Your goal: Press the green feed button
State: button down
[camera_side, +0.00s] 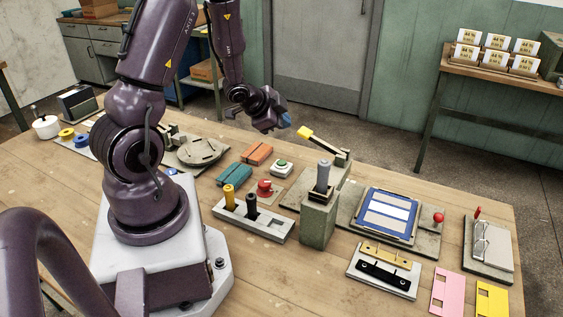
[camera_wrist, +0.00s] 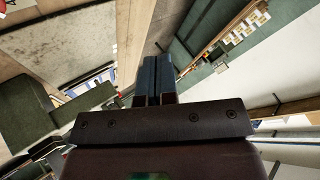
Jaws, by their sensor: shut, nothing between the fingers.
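The green feed button (camera_side: 282,162) sits on a small white box on the wooden bench in the side view. A red button (camera_side: 264,186) on a plate stands just in front of it, to the left. My gripper (camera_side: 286,119) is above the bench, higher in the picture than the green button and apart from it. In the wrist view its two blue fingers (camera_wrist: 156,77) lie together, shut and empty. I cannot make out the green button in the wrist view.
Orange (camera_side: 257,153) and teal (camera_side: 235,174) blocks lie left of the button. A yellow-handled lever (camera_side: 306,132) and a grey-green post (camera_side: 320,220) stand to its right. A holder with yellow and black pegs (camera_side: 250,222) is in front. The front right bench has plates and cards.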

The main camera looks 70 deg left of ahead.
aim_at(282, 163)
dwell(0.3)
jog(key=shift+f, duration=4.4)
jog(key=shift+f, duration=0.15)
jog(key=shift+f, duration=0.25)
jog(key=shift+f, duration=0.45)
jog(key=shift+r, duration=0.9)
